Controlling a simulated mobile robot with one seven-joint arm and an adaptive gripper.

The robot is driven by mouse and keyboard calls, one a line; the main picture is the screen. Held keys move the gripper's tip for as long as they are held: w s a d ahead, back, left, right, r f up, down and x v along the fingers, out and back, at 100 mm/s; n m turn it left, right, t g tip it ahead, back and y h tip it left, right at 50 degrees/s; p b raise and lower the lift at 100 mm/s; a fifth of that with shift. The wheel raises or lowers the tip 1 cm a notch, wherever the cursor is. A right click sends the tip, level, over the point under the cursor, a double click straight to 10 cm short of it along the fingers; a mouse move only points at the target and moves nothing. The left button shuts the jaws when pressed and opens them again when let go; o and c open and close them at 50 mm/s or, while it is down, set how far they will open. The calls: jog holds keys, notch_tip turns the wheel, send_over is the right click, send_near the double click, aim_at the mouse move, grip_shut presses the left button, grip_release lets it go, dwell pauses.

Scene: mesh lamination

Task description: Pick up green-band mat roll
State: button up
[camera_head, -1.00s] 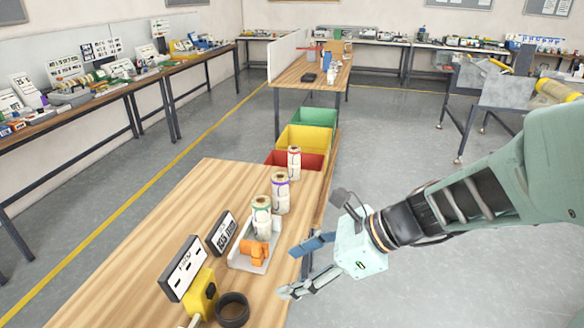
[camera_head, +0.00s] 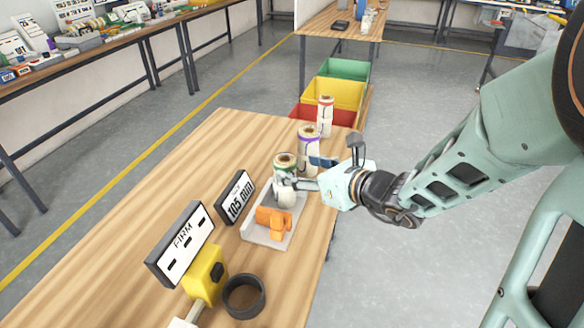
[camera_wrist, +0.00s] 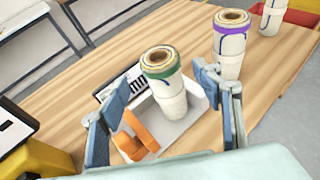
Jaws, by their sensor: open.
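The green-band mat roll (camera_head: 286,178) is a white upright roll with a green band near its top. It stands at the far end of a light grey tray (camera_head: 262,234) on the wooden table. In the wrist view the green-band roll (camera_wrist: 164,85) stands ahead of and between my open fingers. My gripper (camera_head: 305,172) is at the roll's right side in the head view, with one finger reaching across in front of it. My gripper (camera_wrist: 160,112) is open and empty in the wrist view. I cannot tell whether a finger touches the roll.
A purple-band roll (camera_head: 308,150) stands just behind, and a red-band roll (camera_head: 325,115) farther back. An orange piece (camera_head: 272,218) lies in the tray. Signs reading 105 mm (camera_head: 235,198) and FIRM (camera_head: 182,243), a yellow device (camera_head: 205,275) and a black ring (camera_head: 244,296) are nearby. The table's left is clear.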

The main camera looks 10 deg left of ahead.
aim_at(285, 163)
jog(key=shift+x, duration=3.6)
jog(key=shift+r, duration=0.1)
jog(key=shift+c, duration=0.2)
grip_shut()
